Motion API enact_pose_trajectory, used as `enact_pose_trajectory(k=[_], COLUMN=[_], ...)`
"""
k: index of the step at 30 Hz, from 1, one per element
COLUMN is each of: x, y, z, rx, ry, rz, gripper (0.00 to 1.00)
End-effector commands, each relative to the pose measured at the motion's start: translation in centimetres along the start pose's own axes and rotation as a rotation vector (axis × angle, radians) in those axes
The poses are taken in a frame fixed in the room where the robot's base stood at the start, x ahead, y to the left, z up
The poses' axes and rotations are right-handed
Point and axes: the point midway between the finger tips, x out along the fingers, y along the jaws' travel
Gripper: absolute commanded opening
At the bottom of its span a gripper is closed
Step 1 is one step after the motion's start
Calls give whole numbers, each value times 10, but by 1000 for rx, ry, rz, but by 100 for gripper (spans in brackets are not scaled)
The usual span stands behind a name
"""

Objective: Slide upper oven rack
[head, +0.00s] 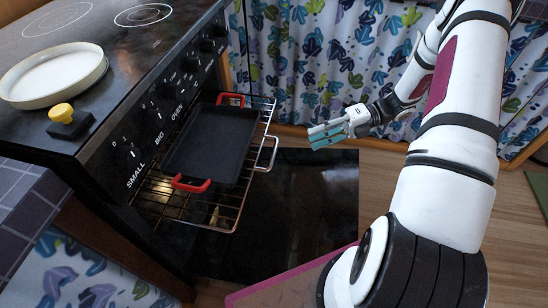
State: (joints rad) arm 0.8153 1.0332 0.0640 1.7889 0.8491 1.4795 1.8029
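The upper oven rack (230,218) is a wire rack slid partway out of the oven, above the lowered door. A black tray (210,145) with red handles rests on it. A looped metal handle (268,155) is at the rack's right front edge. My gripper (313,138), with pale and teal fingers, is to the right of the rack and appears apart from it. Nothing shows in its fingers. The gap between the fingers is too small to judge. The inside of the oven is mostly hidden by the tray and the stove front.
The black oven door (300,205) is folded down over the wooden floor. The stove top holds a white dish (52,75) and a yellow-knobbed black item (68,120) near its edge. Knobs line the stove front. A leaf-patterned curtain (320,55) hangs behind.

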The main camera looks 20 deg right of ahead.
Motion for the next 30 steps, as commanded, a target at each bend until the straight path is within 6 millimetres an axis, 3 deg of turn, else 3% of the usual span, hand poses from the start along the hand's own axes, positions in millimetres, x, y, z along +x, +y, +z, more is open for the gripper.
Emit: enact_pose_trajectory(k=[1, 4, 11, 30], x=[0, 0, 10, 121], y=[-16, -32, -36, -29], z=[0, 1, 3, 11], rx=[48, 114, 147, 143], ry=[-24, -55, -69, -67], rz=[27, 59, 78, 75], gripper=[31, 31, 31, 31])
